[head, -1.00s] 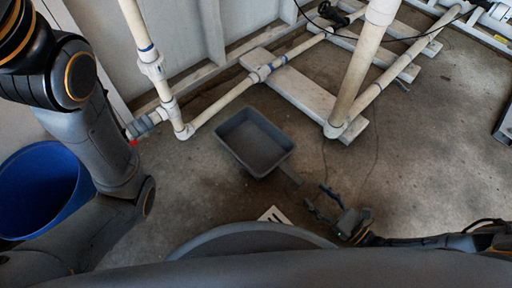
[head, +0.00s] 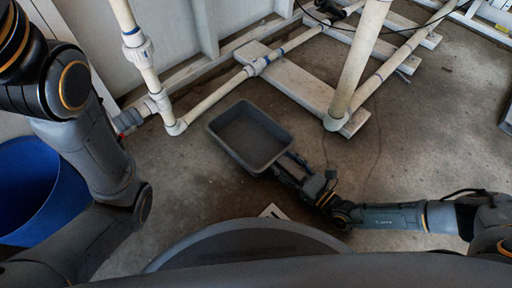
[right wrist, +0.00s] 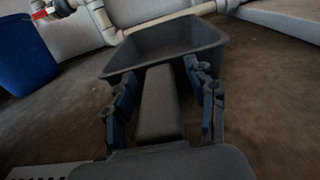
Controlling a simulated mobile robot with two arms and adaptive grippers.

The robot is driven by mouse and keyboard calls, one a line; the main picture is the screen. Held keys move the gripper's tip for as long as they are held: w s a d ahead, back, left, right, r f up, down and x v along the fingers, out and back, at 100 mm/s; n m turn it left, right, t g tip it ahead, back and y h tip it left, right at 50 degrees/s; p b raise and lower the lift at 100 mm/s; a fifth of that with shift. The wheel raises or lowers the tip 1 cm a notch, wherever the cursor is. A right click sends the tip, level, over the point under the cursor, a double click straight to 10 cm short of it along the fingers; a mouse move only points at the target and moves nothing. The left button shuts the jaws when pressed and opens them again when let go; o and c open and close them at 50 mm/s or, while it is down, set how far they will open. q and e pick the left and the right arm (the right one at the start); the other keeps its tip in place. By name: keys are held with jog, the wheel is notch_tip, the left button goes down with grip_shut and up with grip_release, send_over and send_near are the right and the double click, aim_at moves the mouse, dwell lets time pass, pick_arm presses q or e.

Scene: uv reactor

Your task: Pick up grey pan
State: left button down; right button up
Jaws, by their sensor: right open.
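The grey pan (head: 247,148) is a rectangular, empty tray on the concrete floor in the middle of the head view. Its handle points down and right, mostly covered there by my right gripper (head: 288,168). In the right wrist view the pan (right wrist: 166,46) lies straight ahead, with its handle (right wrist: 158,105) running back between the fingers of my right gripper (right wrist: 160,100). That gripper is open, with fingers on both sides of the handle and small gaps visible. My left arm shows at the left of the head view; its gripper is out of view.
White pipes (head: 216,98) run along the wall behind the pan, and an upright pipe (head: 357,65) stands to the right on a board (head: 300,88). A blue bin (head: 35,190) stands at the left. Floor right of the pan is open.

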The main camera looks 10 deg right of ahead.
jog(key=shift+w+a, duration=0.1)
jog(key=shift+w, duration=0.05)
grip_shut()
jog(key=shift+r, duration=0.1)
